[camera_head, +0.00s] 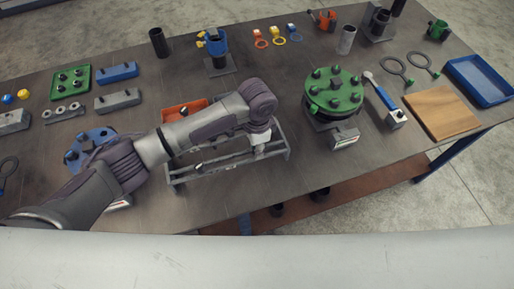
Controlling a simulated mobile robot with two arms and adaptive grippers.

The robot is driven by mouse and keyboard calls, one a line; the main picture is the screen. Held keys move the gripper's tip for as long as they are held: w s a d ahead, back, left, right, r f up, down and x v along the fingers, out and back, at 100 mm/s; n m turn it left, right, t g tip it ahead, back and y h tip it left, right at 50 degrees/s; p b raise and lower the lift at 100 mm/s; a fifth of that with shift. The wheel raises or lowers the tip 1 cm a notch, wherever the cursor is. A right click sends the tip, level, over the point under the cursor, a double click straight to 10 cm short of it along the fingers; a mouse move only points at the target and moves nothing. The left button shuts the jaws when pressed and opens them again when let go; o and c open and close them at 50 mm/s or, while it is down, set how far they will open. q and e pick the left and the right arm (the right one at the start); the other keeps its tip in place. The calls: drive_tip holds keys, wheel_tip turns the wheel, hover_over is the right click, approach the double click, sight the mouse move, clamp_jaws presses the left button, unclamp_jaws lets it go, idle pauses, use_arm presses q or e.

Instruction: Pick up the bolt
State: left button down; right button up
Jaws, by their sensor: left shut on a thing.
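My left arm reaches in from the left, and my left gripper (260,151) points down at the right end of a grey metal rack (222,178). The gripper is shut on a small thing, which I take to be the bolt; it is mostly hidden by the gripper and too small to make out. A green round flange (338,96) with several dark studs standing up sits on a dark pipe stand to the right of the gripper. My right gripper is not in view.
An orange bin (184,110) is behind my forearm. A blue-handled tool (380,92), a wooden board (441,112) and a blue tray (479,81) lie to the right. A blue flanged part (78,152) is partly hidden by my arm. Table between rack and flange is mostly clear.

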use_arm(q)
drive_tip(key=shift+r+b, duration=0.3)
drive_tip(key=shift+r, duration=0.35)
wheel_tip(320, 180, up, 3)
drive_tip(key=shift+f+b, duration=0.2)
drive_tip(key=shift+b, duration=0.35)
drive_tip(key=s+d+r+b, duration=0.1)
drive_tip(key=s+d+r, duration=0.1)
drive_tip(key=d, duration=0.3)
drive_tip(key=s+d+r+b, duration=0.2)
drive_tip(key=d+r, duration=0.3)
drive_tip(key=shift+s+d, duration=0.3)
